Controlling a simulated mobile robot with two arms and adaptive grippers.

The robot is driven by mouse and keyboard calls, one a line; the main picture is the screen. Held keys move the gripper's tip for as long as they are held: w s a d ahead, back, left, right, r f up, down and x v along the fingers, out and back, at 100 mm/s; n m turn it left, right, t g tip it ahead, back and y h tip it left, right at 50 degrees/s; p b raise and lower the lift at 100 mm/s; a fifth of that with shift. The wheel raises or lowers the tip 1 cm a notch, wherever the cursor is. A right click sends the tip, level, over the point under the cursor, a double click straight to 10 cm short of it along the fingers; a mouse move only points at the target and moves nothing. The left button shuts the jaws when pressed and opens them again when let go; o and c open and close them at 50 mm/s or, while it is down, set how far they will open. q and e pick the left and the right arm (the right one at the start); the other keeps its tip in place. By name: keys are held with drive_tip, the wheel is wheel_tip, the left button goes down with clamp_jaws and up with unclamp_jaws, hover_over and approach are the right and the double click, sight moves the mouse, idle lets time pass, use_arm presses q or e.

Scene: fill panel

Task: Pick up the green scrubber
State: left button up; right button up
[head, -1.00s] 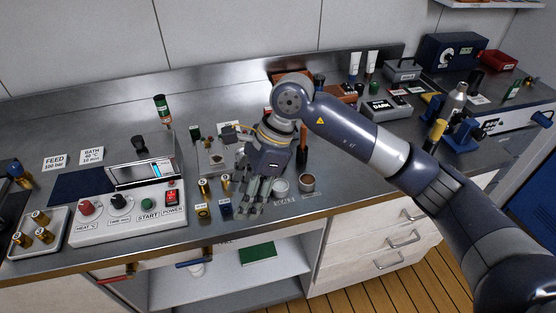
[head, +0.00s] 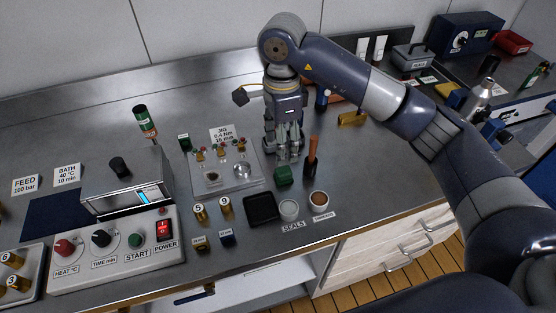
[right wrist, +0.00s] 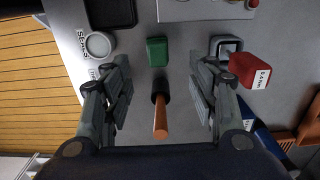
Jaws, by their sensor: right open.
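A small green block, which looks like the green scrubber (head: 284,176), lies on the steel bench behind a black tray. It also shows in the right wrist view (right wrist: 157,51), beyond my fingers. My right gripper (head: 284,154) points down just behind the block in the head view. In the right wrist view my right gripper (right wrist: 160,92) is open, its fingers well apart and with nothing held. An orange-handled tool (head: 312,154) stands upright right of the block, and its handle (right wrist: 160,120) shows between the fingers. My left gripper is not in view.
The black tray (head: 261,208), a seals cup (head: 289,210) and a brown-filled cup (head: 318,199) stand near the front edge. A jig plate (head: 215,185) is to the left. A red tool marked 0.4 Nm (right wrist: 250,71) is close to one finger.

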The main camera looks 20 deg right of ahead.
sight(284, 170)
wheel_tip(284, 170, down, 3)
drive_tip(key=shift+r+p, duration=0.2)
drive_tip(key=shift+p, duration=0.15)
drive_tip(key=shift+s+f+p, duration=0.15)
drive_tip(key=shift+s+f, duration=0.1)
drive_tip(key=shift+f, duration=0.3)
drive_tip(key=shift+s+f+p, duration=0.15)
drive_tip(key=shift+s+f, duration=0.05)
drive_tip(key=shift+f, duration=0.35)
drive_tip(key=shift+w+d+f, duration=0.1)
drive_tip(key=shift+f, duration=0.25)
drive_tip(key=f+p, duration=0.1)
drive_tip(key=f, duration=0.1)
drive_tip(key=f+p, duration=0.1)
drive_tip(key=f, duration=0.1)
drive_tip(key=shift+w+d+f, duration=0.1)
drive_tip(key=shift+d+f, duration=0.1)
drive_tip(key=shift+f, duration=0.15)
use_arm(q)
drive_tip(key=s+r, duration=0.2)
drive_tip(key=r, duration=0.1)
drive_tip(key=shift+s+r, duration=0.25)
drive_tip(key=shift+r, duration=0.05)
use_arm(e)
drive_tip(key=c, duration=1.1)
